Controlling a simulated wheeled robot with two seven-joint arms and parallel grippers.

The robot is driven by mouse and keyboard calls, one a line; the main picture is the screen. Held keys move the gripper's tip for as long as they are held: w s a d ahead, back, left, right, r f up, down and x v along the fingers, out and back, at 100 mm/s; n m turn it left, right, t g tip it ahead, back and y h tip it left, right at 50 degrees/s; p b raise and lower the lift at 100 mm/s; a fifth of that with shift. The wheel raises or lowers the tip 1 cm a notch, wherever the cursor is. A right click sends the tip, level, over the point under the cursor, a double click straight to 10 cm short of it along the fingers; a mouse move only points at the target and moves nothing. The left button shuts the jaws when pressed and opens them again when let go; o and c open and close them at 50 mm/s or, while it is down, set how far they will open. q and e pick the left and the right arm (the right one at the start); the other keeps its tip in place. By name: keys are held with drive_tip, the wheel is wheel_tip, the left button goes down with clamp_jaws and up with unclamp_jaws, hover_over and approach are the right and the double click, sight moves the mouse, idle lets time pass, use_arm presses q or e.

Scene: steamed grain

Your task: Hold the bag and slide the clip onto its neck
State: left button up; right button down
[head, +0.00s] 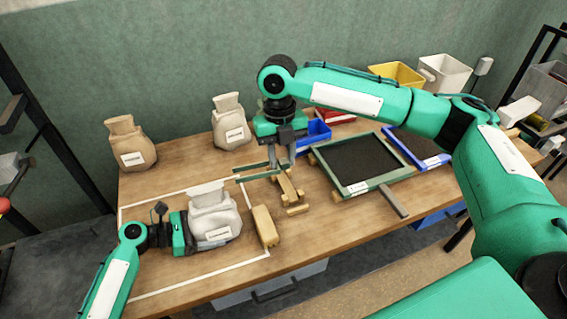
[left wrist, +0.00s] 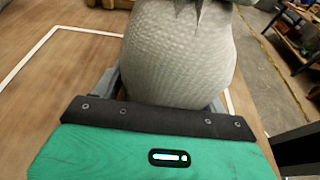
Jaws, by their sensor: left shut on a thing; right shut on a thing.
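The pale bag (head: 216,222) stands inside the white outline at the table's front left, with its label facing forward and its gathered neck (head: 207,188) upright. My left gripper (head: 205,229) is shut around its body from the left. In the left wrist view the woven bag (left wrist: 180,55) fills the space between the fingers, and its top is cut off. My right gripper (head: 287,158) points down, shut on a green two-pronged clip (head: 252,178). The clip's prongs point left towards the neck, apart from it and to its right. The clip's held end is partly hidden by the fingers.
A wooden block (head: 264,227) stands just right of the bag. A wooden stand (head: 290,190) lies below my right gripper. A brown bag (head: 131,146) and another pale bag (head: 231,124) stand behind. A green-framed dark tray (head: 362,166) and blue bin (head: 315,134) are to the right.

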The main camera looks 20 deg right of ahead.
drive_tip(key=shift+w+n, duration=0.1)
drive_tip(key=shift+n, duration=0.3)
drive_tip(key=shift+a+f, duration=0.35)
drive_tip(key=shift+f, duration=0.55)
drive_tip(key=shift+a+f, duration=0.35)
drive_tip(key=shift+f, duration=0.5)
drive_tip(key=shift+a+f, duration=0.15)
drive_tip(key=shift+a, duration=0.4)
drive_tip(key=a, duration=0.9)
drive_tip(key=shift+a, duration=0.15)
idle(3.6)
drive_tip(key=c, duration=1)
unclamp_jaws()
drive_tip(key=shift+o, duration=0.2)
drive_tip(key=shift+a, duration=0.1)
